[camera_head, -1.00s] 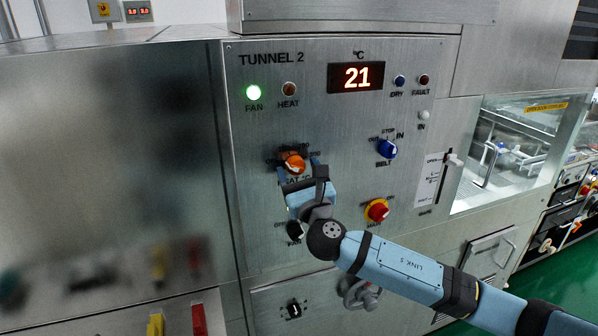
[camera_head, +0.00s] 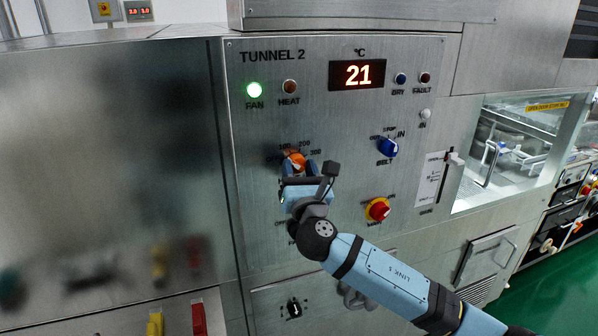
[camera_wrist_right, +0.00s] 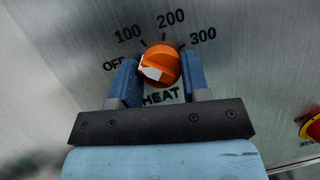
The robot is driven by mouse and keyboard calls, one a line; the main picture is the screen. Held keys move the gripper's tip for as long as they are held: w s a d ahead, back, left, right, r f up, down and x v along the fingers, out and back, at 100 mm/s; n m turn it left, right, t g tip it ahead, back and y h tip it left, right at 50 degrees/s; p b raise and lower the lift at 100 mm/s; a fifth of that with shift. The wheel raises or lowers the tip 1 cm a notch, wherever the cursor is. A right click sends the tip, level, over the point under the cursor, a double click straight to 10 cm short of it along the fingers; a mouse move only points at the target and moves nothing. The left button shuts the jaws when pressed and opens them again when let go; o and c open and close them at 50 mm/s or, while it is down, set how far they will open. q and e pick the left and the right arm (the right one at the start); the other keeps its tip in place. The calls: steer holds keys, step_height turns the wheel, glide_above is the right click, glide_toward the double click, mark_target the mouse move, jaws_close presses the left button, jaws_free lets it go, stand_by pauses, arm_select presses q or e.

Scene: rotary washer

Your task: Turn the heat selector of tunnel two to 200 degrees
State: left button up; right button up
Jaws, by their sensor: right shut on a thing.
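The heat selector (camera_head: 295,157) is an orange round knob on the Tunnel 2 panel (camera_head: 330,120), with OFF, 100, 200 and 300 printed around it. In the right wrist view, the white mark on the heat selector (camera_wrist_right: 160,62) faces left, roughly toward OFF. My right gripper (camera_head: 298,167) is at the knob from below. Its blue fingers stand on either side of the knob in the right wrist view (camera_wrist_right: 160,83), and it is shut on the knob. The temperature display (camera_head: 357,75) reads 21. My left gripper is not in view.
The green fan lamp (camera_head: 254,90) is lit and the heat lamp (camera_head: 290,86) looks unlit. A blue belt selector (camera_head: 387,147) and a red-and-yellow knob (camera_head: 378,209) stick out to the right of my gripper. A dark knob below is partly hidden by my arm.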

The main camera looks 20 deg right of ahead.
steer(key=m+g+h, duration=0.1)
steer(key=m+h, duration=0.1)
steer(key=m, duration=0.3)
steer(key=shift+a, duration=0.1)
steer(key=m, duration=0.2)
steer(key=m+g+h+p, duration=0.1)
steer(key=shift+r+m+h, duration=0.15)
steer(key=shift+m+h, duration=0.15)
steer(key=shift+m, duration=0.1)
steer(key=m+g+p, duration=0.1)
steer(key=m, duration=0.1)
steer(key=m+g+p, duration=0.1)
steer(key=m, duration=0.2)
steer(key=shift+r+h, duration=0.1)
steer(key=shift+h, duration=0.2)
steer(key=shift+m+g+p, duration=0.5)
steer(key=shift+m+p, duration=0.45)
steer(key=shift+m, duration=0.55)
steer(key=o, duration=0.9)
steer(key=shift+s, duration=0.1)
